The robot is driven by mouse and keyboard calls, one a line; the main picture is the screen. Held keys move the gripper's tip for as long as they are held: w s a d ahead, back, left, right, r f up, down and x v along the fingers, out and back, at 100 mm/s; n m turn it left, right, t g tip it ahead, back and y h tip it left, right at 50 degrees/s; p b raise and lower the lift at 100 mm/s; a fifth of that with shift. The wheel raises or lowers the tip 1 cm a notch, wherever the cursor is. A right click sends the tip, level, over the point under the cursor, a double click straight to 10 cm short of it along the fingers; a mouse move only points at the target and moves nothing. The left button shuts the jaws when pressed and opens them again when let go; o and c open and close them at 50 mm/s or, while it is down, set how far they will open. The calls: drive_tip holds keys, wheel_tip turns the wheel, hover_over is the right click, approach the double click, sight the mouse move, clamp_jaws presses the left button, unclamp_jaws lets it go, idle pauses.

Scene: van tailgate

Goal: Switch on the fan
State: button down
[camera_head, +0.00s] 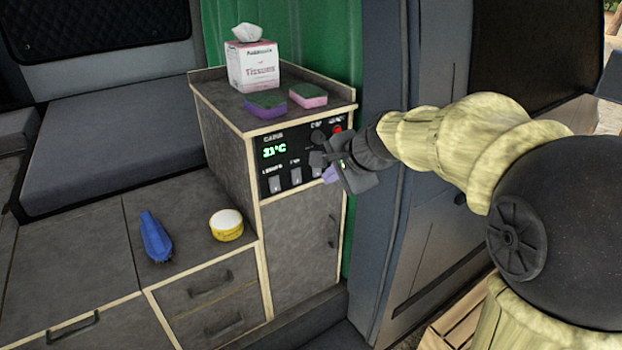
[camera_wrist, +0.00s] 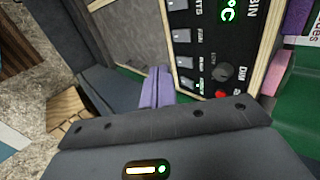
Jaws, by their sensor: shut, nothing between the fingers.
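The dark control panel (camera_head: 284,168) is on the front of the cabinet, with a green 21°C display and a row of rocker switches. In the wrist view the panel (camera_wrist: 207,52) appears turned on its side. The switch labelled FAN (camera_wrist: 184,36) is second in the row, next to the lights switch; it also shows in the head view (camera_head: 296,175). I cannot tell its position. My gripper (camera_head: 330,174) is shut and empty, at the panel's right end. Its purple fingers (camera_wrist: 155,88) point toward the lower switches; contact cannot be told. No fan itself is visible.
A black knob (camera_wrist: 223,72) and a red button (camera_head: 337,129) are on the panel near my gripper. A tissue box (camera_head: 252,66) and two sponges (camera_head: 307,96) stand on the cabinet top. A blue brush (camera_head: 155,237) and yellow tin (camera_head: 227,226) lie on the lower counter.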

sight(298, 179)
drive_tip(key=x, duration=0.4)
drive_tip(key=w+r+p+x, duration=0.1)
drive_tip(key=x, duration=0.3)
drive_tip(key=a+r+p+x, duration=0.1)
drive_tip(key=x, duration=0.4)
drive_tip(key=shift+w+a+f, duration=0.1)
drive_tip(key=shift+w, duration=0.25)
drive_tip(key=shift+f+b, duration=0.15)
drive_tip(key=shift+b, duration=0.15)
drive_tip(key=b, duration=0.2)
drive_tip(key=shift+w+f+b, duration=0.15)
drive_tip(key=shift+f+b, duration=0.15)
drive_tip(key=shift+a+r+p, duration=0.1)
drive_tip(key=shift+r+p, duration=0.95)
drive_tip(key=shift+r, duration=0.15)
